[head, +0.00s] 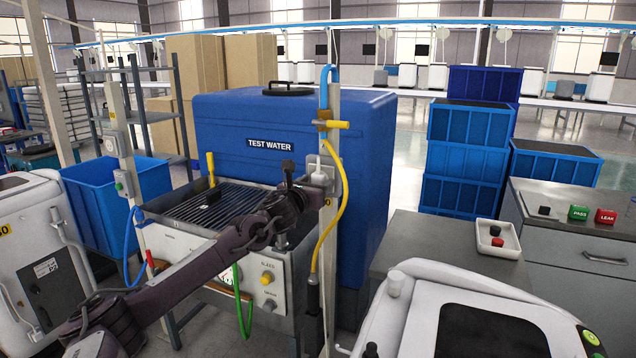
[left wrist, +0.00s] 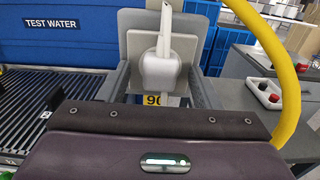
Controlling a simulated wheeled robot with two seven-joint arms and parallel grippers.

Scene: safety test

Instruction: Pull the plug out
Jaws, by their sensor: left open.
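A white plug (left wrist: 162,68) with a pale cord rising from its top sits at a light grey socket plate (left wrist: 135,46) in the left wrist view. In the head view the plug (head: 322,160) shows small on the post beside the blue tank. My left gripper (left wrist: 156,85) is open, with its two grey fingers on either side of the plug and visible gaps between. In the head view my left gripper (head: 320,184) is in front of the post, and my arm reaches up from the lower left. My right gripper is not in view.
A yellow hose (head: 342,205) curves down close to the right of my left gripper; it also shows in the left wrist view (left wrist: 287,75). The blue TEST WATER tank (head: 300,125) stands behind. A grated sink bench (head: 205,205) lies left, and a grey cabinet (head: 575,260) right.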

